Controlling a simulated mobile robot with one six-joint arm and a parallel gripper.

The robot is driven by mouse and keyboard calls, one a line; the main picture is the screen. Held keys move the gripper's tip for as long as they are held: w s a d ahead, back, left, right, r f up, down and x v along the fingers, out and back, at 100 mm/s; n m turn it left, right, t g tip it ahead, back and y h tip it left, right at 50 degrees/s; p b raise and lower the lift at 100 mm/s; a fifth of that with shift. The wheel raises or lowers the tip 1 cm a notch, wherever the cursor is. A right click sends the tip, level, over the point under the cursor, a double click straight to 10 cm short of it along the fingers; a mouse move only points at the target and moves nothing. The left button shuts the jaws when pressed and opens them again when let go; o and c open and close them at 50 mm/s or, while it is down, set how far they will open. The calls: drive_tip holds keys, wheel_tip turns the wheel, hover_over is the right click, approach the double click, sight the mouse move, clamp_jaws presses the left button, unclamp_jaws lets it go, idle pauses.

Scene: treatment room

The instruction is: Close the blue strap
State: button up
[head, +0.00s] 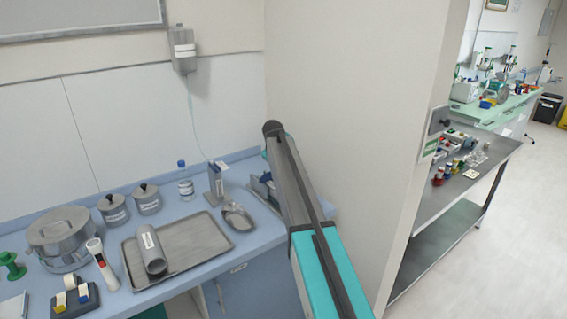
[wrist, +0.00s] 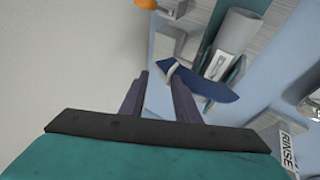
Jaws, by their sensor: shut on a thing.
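The blue strap (wrist: 210,86) shows in the wrist view as a dark blue band, with a small pale piece at its left end by my fingertips. My gripper (wrist: 159,74) is shut on the strap at that left end; the exact contact is hard to see, and a gap shows between the fingers. A grey-white cylinder (wrist: 239,32) with a label lies just beyond the strap. In the head view my arm hides the gripper and the strap.
The blue counter (head: 225,252) holds a metal tray (head: 205,238) with a grey cylinder (head: 151,250), lidded pots, a bottle (head: 186,187) and a kidney dish (head: 237,218). A wall (head: 345,120) stands close on the right. A "RINSE" label (wrist: 287,151) shows in the wrist view.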

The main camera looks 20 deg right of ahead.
drive_tip(key=shift+s+d+f, duration=0.15)
drive_tip(key=shift+d+f, duration=0.05)
drive_tip(key=shift+d, duration=0.15)
drive_tip(key=b+v, duration=0.3)
drive_tip(key=v, duration=1.1)
drive_tip(key=shift+w+a+r, duration=0.15)
drive_tip(key=shift+w+a, duration=0.1)
drive_tip(key=shift+a, duration=0.05)
